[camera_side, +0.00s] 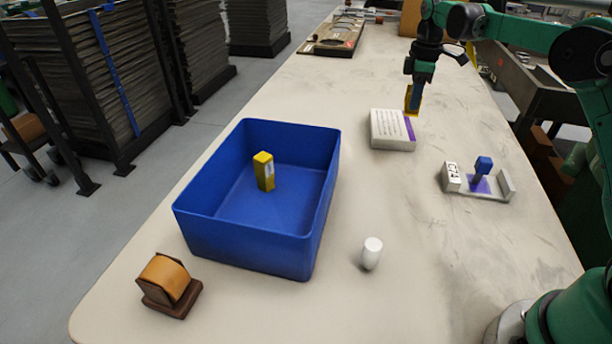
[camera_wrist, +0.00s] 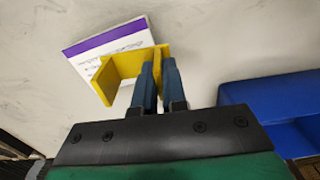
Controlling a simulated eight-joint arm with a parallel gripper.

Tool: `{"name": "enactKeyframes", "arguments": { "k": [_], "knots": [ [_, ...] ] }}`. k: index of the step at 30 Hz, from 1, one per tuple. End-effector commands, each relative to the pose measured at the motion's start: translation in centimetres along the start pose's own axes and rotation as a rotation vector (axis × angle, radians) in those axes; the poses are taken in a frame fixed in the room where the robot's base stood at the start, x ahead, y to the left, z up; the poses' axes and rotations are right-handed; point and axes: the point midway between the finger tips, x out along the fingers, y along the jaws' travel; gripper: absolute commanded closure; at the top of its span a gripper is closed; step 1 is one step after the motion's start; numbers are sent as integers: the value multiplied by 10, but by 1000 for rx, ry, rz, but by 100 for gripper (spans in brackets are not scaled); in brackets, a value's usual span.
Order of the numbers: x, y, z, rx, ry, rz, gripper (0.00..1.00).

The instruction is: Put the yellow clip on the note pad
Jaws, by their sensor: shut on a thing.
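The yellow clip (camera_wrist: 128,70) is a bent, channel-shaped piece held between the two fingers of my gripper (camera_wrist: 160,72). In the side view the clip (camera_side: 413,99) hangs below my gripper (camera_side: 413,88), at the back edge of the note pad (camera_side: 392,130). The note pad is a thick white block with lines of writing and a purple band along one edge. In the wrist view the clip covers part of the note pad (camera_wrist: 100,42). I cannot tell whether the clip touches the pad.
A blue bin (camera_side: 262,230) holding a yellow block (camera_side: 264,172) stands left of the pad. A white cylinder (camera_side: 371,253), a brown tape-like holder (camera_side: 168,284) and a white stand with a blue-topped piece (camera_side: 482,168) are nearer. The table around the pad is clear.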

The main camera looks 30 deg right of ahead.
Motion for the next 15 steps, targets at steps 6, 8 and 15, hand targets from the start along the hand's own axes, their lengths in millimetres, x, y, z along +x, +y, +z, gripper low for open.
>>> {"name": "enactKeyframes", "arguments": {
  "k": [6, 8, 15],
  "knots": [
    [32, 0, 1, -5, 0, 0, 100],
    [39, 0, 1, -4, 0, 0, 100],
    [69, 0, 0, -4, 0, 1, 100]
  ]
}}
